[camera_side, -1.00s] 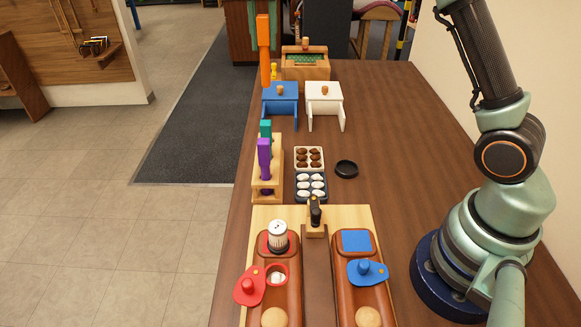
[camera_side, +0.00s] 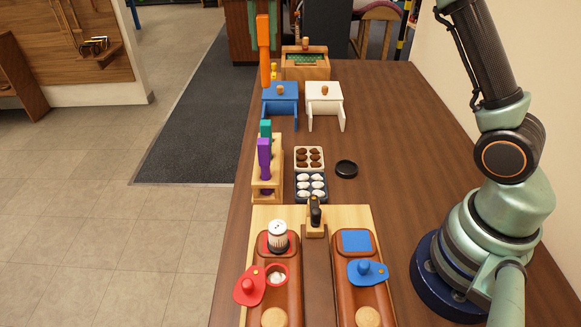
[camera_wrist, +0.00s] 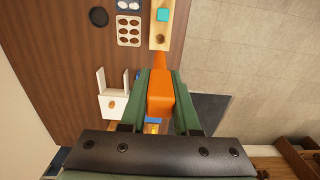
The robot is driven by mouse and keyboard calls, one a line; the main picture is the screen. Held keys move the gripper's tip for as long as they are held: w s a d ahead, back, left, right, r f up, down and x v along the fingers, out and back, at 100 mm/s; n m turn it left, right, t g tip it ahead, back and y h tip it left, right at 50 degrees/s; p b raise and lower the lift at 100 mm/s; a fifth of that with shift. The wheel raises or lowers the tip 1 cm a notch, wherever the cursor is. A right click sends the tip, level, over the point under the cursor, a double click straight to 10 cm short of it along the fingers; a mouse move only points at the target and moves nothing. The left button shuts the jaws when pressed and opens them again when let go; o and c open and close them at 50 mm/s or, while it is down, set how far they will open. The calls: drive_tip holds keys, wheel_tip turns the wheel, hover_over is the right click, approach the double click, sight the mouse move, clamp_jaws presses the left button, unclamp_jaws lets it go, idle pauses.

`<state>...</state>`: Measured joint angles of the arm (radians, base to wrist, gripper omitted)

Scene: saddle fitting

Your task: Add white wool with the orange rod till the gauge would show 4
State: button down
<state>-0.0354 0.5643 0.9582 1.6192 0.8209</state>
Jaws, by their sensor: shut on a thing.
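My gripper (camera_wrist: 160,92) is shut on the handle of the orange rod (camera_wrist: 160,98) in the wrist view. White wool lumps (camera_side: 311,187) fill a dark tray mid-table. On the left leather piece (camera_side: 292,300) the red lid (camera_side: 249,287) is swung aside from a red-rimmed opening (camera_side: 277,267) with something white inside. A white-topped cylinder (camera_side: 279,234), perhaps the gauge, stands behind it. No gauge reading is legible.
A rack (camera_side: 270,190) holds purple (camera_side: 264,156) and teal (camera_side: 265,128) rods. A cream tray (camera_side: 297,151) holds brown lumps. The blue box (camera_side: 281,92) and white box (camera_side: 324,94) stand behind. The right leather piece has a blue lid (camera_side: 367,272).

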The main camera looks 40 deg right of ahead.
drive_tip(key=shift+f, duration=0.1)
drive_tip(key=s+f, duration=0.5)
drive_tip(key=f, duration=0.4)
drive_tip(key=s+f, duration=0.6)
drive_tip(key=f, duration=0.3)
drive_tip(key=shift+s+d, duration=0.15)
drive_tip(key=shift+d, duration=0.05)
drive_tip(key=shift+f, duration=1.2)
idle(2.2)
drive_tip(key=shift+r, duration=0.1)
wheel_tip(320, 180, up, 7)
idle(0.9)
idle(0.4)
